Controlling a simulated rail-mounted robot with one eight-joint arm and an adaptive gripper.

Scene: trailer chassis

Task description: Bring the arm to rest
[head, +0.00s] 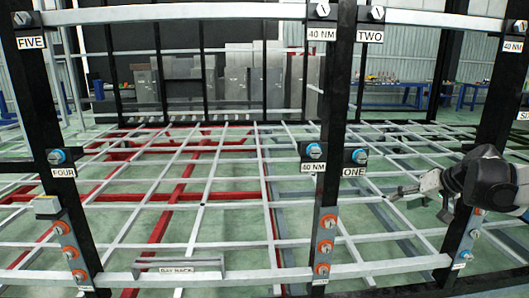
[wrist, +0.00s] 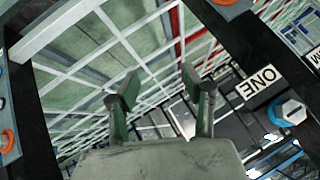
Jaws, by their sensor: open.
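My gripper (head: 397,194) reaches in from the right side of the head view, in front of the chassis frame and to the right of the post with the label ONE (head: 354,171). In the wrist view my gripper (wrist: 160,88) shows two dark green fingers spread apart with nothing between them. The label ONE also shows in the wrist view (wrist: 262,88), with a bolt with a blue collar (wrist: 288,111) beside it. The gripper appears to touch nothing; its exact distance from the frame cannot be told.
Black uprights with bolts carry labels FIVE (head: 31,42), FOUR (head: 62,172) and TWO (head: 371,37). A tray labelled BAY MOCK or similar (head: 177,266) sits on the lower front rail. White and red bars form a grid behind. Blue tables (head: 395,98) stand far back.

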